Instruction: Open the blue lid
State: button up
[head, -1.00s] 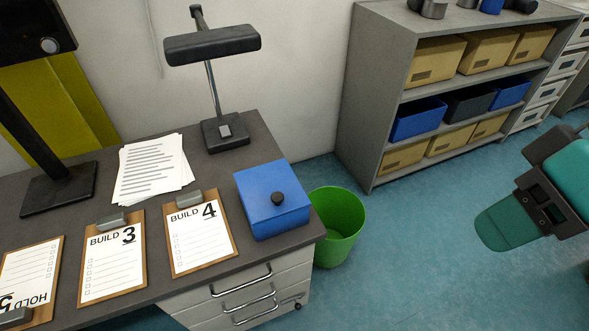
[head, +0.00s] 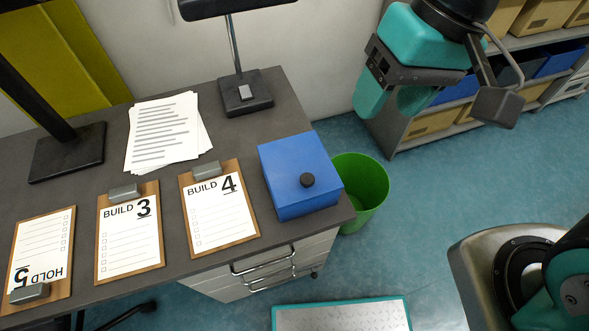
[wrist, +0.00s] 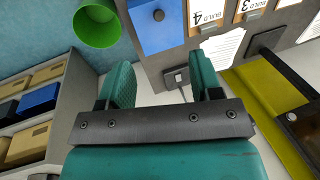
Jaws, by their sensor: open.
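The blue lid (head: 292,162) sits shut on a blue box (head: 310,206) at the right end of the grey desk. A round black knob (head: 307,180) stands on the lid near its front right part. The lid and knob also show at the top of the wrist view (wrist: 158,20). My gripper (head: 385,98) is up and to the right of the box in the head view, apart from it, beyond the desk's edge. In the wrist view its two teal fingers (wrist: 160,88) are spread with nothing between them.
A green bin (head: 362,190) stands on the floor right of the desk. Clipboards (head: 218,210), papers (head: 165,130) and a lamp base (head: 245,92) occupy the desk. A shelf with boxes (head: 430,122) stands behind my arm. A teal-edged plate (head: 342,316) lies in front.

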aim_at(307, 178)
jog(key=w+a+f+m+h+b, duration=0.1)
jog(key=w+a+f+m+h, duration=0.2)
jog(key=w+a+f+m, duration=0.45)
jog(key=shift+m, duration=0.65)
jog(key=f, duration=0.6)
jog(key=s+f, duration=0.1)
jog(key=f, duration=1.2)
jog(key=shift+s+a+f, duration=0.15)
jog(key=shift+a+f, duration=0.1)
jog(key=shift+f, duration=0.05)
